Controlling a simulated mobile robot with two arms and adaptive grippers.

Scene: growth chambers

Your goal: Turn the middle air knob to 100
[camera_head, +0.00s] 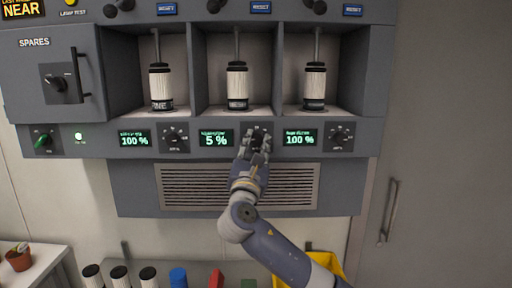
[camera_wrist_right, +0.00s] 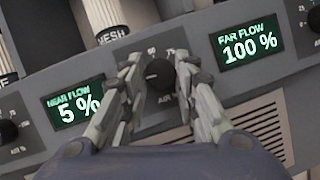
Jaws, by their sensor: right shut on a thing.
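The middle air knob (camera_wrist_right: 160,74) is a small black dial on the grey panel. In the head view it is mostly hidden behind my right gripper (camera_head: 256,150). In the right wrist view my right gripper (camera_wrist_right: 160,90) has a finger on each side of the knob and is shut on it. The middle display (camera_head: 216,139) left of the knob reads 5 %; in the right wrist view this display (camera_wrist_right: 78,105) is labelled NEAR FLOW. My left gripper is not in view.
The left knob (camera_head: 175,138) and right knob (camera_head: 341,136) sit on the same panel, beside displays (camera_head: 135,139) (camera_head: 300,139) reading 100 %. Canisters stand in three bays above. A vent grille (camera_head: 190,187) is below. A table with several objects stands lower down.

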